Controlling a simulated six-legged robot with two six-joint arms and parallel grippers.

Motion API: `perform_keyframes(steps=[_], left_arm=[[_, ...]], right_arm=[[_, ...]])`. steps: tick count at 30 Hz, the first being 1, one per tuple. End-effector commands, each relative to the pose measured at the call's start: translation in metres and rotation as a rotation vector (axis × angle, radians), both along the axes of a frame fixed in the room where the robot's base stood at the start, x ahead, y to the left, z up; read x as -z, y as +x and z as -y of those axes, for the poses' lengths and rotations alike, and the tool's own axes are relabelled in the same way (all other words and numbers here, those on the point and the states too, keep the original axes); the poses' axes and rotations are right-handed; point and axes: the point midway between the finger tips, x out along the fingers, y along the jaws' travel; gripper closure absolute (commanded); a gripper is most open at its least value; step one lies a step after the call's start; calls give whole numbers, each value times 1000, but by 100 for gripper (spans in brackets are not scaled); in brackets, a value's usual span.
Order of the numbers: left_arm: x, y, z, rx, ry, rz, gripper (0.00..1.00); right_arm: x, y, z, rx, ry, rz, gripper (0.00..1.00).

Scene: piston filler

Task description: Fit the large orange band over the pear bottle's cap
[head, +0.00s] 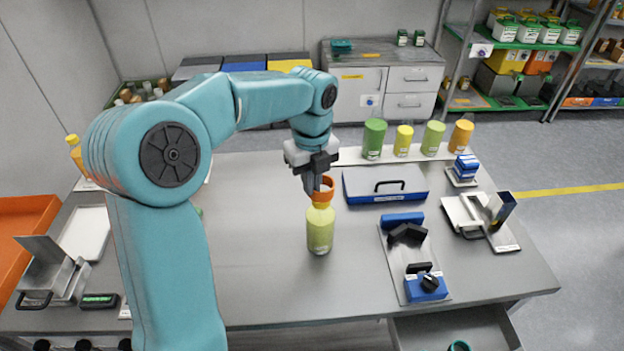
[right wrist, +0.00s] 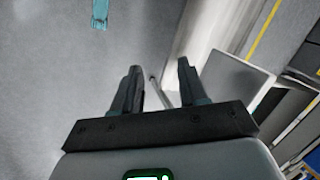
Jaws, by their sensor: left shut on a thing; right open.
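The pear bottle (head: 320,230) stands upright near the middle of the grey table in the head view. It is yellow-green with a pale label. The large orange band (head: 323,192) is at the top of the bottle, directly under my left gripper (head: 318,185). My left gripper is shut on the band. My right gripper (right wrist: 160,85) is open and empty in the right wrist view, over the floor.
A grey case (head: 365,190) with a black handle lies right of the bottle. Several green, yellow and orange containers (head: 403,140) stand along the back edge. A tray with blue and black parts (head: 395,262) lies at the front right.

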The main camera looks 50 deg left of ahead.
Motion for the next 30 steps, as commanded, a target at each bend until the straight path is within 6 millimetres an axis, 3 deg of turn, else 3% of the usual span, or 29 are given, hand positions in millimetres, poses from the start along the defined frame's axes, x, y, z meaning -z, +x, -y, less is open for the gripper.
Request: perform_keyframes(steps=[30], left_arm=[[18,-1,-1,0,0,0,100]], right_arm=[[13,0,0,0,0,0,57]])
